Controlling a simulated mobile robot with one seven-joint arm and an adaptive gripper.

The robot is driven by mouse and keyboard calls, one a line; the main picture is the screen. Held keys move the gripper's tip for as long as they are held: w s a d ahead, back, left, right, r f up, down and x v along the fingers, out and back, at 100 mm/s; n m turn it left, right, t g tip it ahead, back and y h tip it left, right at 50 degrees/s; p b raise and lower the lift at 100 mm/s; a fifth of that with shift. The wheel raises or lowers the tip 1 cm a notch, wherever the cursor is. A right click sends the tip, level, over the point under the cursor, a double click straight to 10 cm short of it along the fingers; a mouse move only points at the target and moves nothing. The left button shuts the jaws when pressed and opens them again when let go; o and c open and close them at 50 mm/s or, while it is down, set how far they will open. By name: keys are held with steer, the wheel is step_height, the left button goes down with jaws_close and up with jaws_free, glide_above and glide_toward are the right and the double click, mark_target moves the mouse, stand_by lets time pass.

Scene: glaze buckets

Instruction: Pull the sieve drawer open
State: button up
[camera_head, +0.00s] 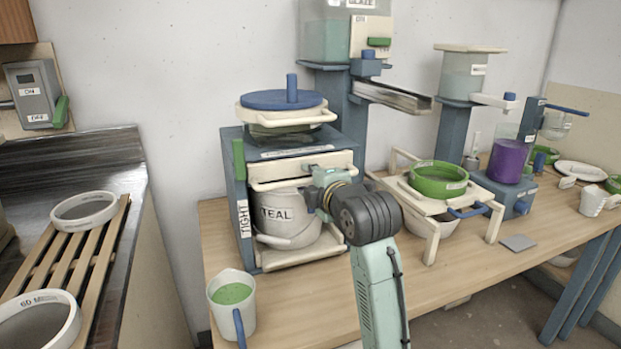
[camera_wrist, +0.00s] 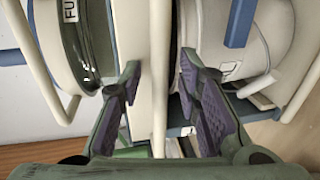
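The sieve drawer (camera_head: 285,173) has a cream front in the blue-sided press stand and looks closed; its handle is a cream bar. My gripper (camera_head: 319,190) is at the right part of the drawer front, above the teal bucket, and hides part of it. In the wrist view, my open gripper (camera_wrist: 159,72) has one finger on each side of a cream bar, apparently the drawer handle (camera_wrist: 158,100). Gaps show between the bar and both fingers. The fingertips' depth past the bar is hard to tell.
The bucket labelled TEAL (camera_head: 285,218) stands below the drawer. A jug of green glaze (camera_head: 231,296) stands at the table's front left. A cream stand with a green-rimmed sieve (camera_head: 438,178) is to the right. Bare tabletop (camera_head: 390,290) lies in front.

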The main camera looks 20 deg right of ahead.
jaws_close()
stand_by(0.3)
stand_by(0.6)
